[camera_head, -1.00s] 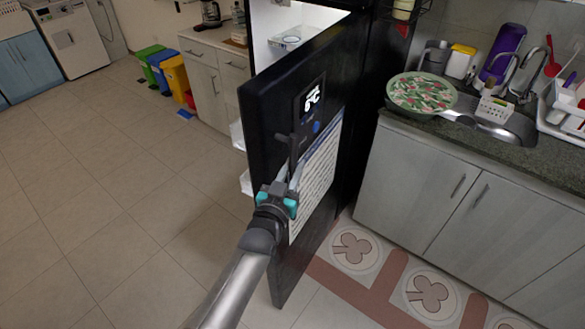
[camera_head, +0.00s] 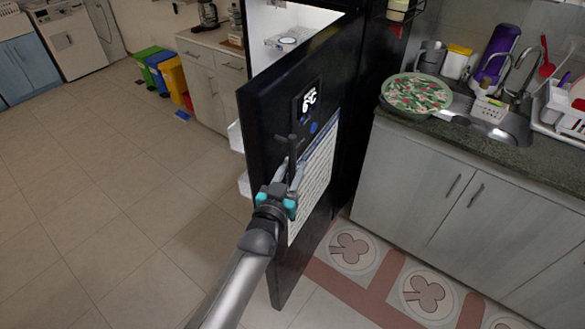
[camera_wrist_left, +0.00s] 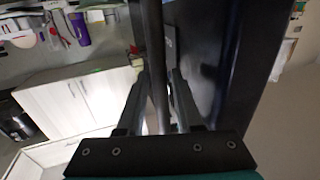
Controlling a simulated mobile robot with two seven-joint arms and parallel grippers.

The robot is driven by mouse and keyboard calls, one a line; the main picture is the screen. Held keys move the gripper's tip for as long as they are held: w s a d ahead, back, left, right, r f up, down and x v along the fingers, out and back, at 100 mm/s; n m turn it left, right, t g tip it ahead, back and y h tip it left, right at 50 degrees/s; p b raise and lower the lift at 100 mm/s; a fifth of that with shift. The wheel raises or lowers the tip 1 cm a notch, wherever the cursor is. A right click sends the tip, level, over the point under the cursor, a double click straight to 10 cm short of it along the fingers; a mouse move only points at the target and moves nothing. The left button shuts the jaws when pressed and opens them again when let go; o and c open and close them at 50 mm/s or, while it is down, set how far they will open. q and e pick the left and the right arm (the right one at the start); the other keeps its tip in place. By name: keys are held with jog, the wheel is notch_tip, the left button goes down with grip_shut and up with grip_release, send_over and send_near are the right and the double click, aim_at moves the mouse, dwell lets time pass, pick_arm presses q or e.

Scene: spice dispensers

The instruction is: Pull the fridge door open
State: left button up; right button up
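The black fridge door (camera_head: 262,120) stands ajar in the middle of the head view, swung out toward me, with the white interior (camera_head: 290,18) showing behind its top edge. Its front has a small display and a white text sheet (camera_head: 312,180). The dark upright handle bar (camera_head: 291,150) is on the door's front; it also runs between the fingers in the left wrist view (camera_wrist_left: 156,60). My left gripper (camera_head: 290,178) is at this bar, its fingers closed in on both sides of it. The lower part of the handle is hidden by the gripper. My right gripper is not in view.
To the right are a counter (camera_head: 500,150) with a sink (camera_head: 490,118), a patterned bowl (camera_head: 416,92) and grey cabinets (camera_head: 420,195). Colored bins (camera_head: 172,75) and another cabinet stand at the back left. The tiled floor (camera_head: 110,190) left of the door is clear.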

pick_arm(q)
jog(key=shift+s+a+f, duration=0.1)
jog(key=shift+s+a, duration=0.1)
jog(key=shift+s, duration=0.3)
jog(key=v, duration=1.4)
jog(key=shift+p, duration=0.35)
jog(key=shift+a, duration=0.1)
jog(key=s+a+f+g+y+b, duration=0.1)
jog(key=s+a+f+g+b, duration=0.15)
jog(key=f, duration=0.85)
jog(key=s+a+f+g+y+b, duration=0.1)
jog(key=s+a+f+g+b, duration=0.2)
jog(key=f, duration=0.8)
jog(key=s+a+f+g+y+b, duration=0.1)
jog(key=s+f+g+b, duration=0.2)
jog(key=f, duration=0.8)
jog(key=s+a+f+n+g+y+b, duration=0.1)
jog(key=s+a+f+g+b, duration=0.2)
jog(key=s+f, duration=0.8)
jog(key=s+a+f+g+y+b, duration=0.2)
jog(key=s+a+f+g+b, duration=0.2)
jog(key=s+a+f, duration=0.3)
jog(key=s+f, duration=0.5)
jog(key=s, duration=0.4)
jog(key=shift+s+f+n+b, duration=0.2)
jog(key=shift+s+n+b, duration=0.15)
jog(key=shift+s+n, duration=0.05)
